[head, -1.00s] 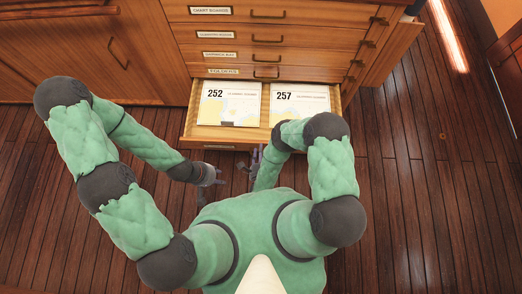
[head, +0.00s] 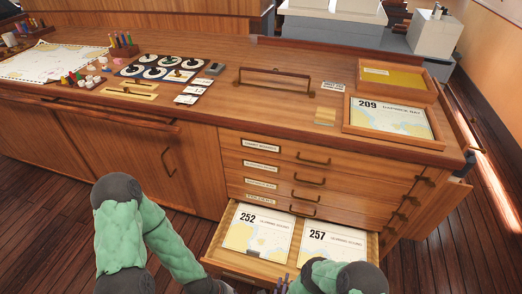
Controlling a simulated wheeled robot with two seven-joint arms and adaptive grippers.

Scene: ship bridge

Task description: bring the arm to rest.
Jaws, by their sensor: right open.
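My right gripper (head: 281,285) shows at the bottom edge, its grey fingers open and seemingly empty, just in front of the open bottom drawer (head: 232,262). My right forearm hides part of the drawer's front. My left arm reaches in at the lower left, and its dark wrist end runs out of the bottom edge near the drawer's left front corner. The left gripper itself is cut off. In the drawer lie two white chart folders side by side, folder 252 (head: 258,230) on the left and folder 257 (head: 325,244) on the right.
Above the open drawer are several shut drawers (head: 300,172) with handles. The wooden counter top (head: 235,120) carries a chart (head: 55,62), round dials, a raised rail (head: 275,78), and a tray with chart 209 (head: 390,116). Dark floor lies open at the right.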

